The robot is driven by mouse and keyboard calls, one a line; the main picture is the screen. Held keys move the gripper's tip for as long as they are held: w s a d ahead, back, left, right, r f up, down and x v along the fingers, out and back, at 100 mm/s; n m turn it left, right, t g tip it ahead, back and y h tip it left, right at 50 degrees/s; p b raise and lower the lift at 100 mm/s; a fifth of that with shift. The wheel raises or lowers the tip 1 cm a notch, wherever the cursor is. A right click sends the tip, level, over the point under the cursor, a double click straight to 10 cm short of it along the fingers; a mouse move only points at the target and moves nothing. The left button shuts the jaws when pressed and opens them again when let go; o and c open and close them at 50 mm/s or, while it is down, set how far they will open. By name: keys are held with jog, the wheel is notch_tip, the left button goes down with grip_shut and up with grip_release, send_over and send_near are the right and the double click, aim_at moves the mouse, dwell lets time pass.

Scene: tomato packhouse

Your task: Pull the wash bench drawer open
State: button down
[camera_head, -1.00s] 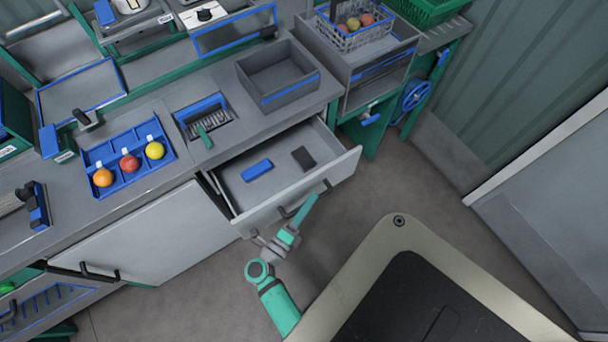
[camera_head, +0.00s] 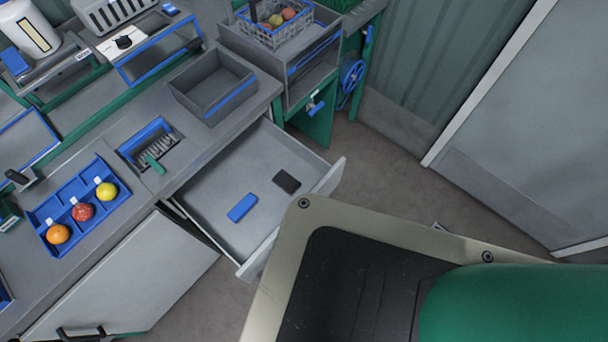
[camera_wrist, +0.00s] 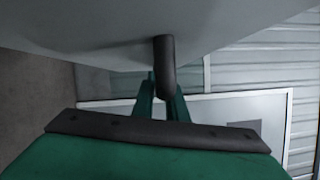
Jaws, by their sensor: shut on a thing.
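The wash bench drawer (camera_head: 213,195) is pulled well out from the bench in the head view. Its grey floor shows, with a blue block (camera_head: 242,207) and a dark block (camera_head: 286,181) lying in it. In the wrist view, my gripper (camera_wrist: 163,92) is shut on the dark drawer handle (camera_wrist: 166,65), which stands out from the pale drawer front (camera_wrist: 90,28). In the head view, the handle and my gripper are hidden behind my own body.
A blue tray with several fruits (camera_head: 44,214) and an open grey bin (camera_head: 190,95) sit on the bench. A cupboard door (camera_head: 135,275) lies left of the drawer. Bare floor (camera_head: 372,160) shows to the right, before a pale door panel (camera_head: 530,110).

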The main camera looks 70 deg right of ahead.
jog(key=c, duration=1.8)
grip_release()
jog(key=shift+o, duration=0.2)
jog(key=a, duration=1)
jog(key=shift+a+f, duration=0.4)
jog(key=shift+f, duration=0.05)
jog(key=shift+w, duration=0.15)
